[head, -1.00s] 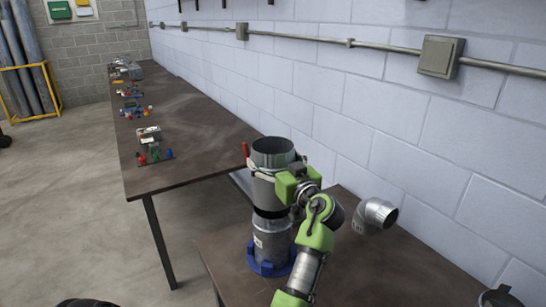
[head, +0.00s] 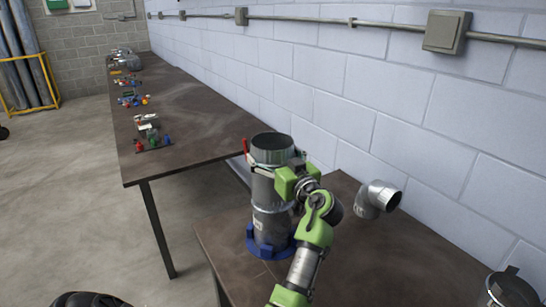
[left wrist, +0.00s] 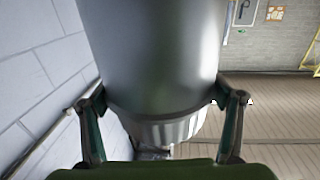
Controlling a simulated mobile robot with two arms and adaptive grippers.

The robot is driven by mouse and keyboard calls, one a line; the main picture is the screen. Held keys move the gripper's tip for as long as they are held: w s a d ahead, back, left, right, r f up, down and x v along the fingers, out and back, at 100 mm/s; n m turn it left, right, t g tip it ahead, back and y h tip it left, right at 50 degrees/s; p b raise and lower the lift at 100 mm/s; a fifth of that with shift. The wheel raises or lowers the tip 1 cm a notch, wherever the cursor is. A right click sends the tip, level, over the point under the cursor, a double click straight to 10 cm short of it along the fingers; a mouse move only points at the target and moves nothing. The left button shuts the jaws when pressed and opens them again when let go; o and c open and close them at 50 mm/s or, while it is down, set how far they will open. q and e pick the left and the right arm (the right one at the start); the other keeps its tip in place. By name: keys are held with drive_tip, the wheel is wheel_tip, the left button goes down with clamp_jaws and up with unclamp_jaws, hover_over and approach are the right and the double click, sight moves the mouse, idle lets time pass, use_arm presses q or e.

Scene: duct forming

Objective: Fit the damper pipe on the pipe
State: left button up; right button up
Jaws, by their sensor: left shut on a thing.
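The damper pipe (head: 264,186) is a grey metal tube with an open top and a red handle at its left side. My left gripper (head: 283,172) is shut around its upper part from the right. The damper pipe is upright above the lower pipe (head: 270,226), which stands in a blue ring base (head: 257,246) on the near table. Their ends meet with no visible gap; how far one overlaps the other cannot be told. In the left wrist view, both fingers press the sides of the damper pipe (left wrist: 155,55). My right gripper is not in view.
A metal elbow pipe (head: 378,198) lies on the near table (head: 345,262) to the right, by the block wall. Another round metal piece (head: 512,290) is at the lower right. A long table (head: 190,115) with small coloured parts runs behind on the left.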

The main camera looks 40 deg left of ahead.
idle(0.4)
use_arm(q)
drive_tip(key=o, duration=1.4)
drive_tip(key=shift+c, duration=0.2)
wheel_tip(320, 180, up, 10)
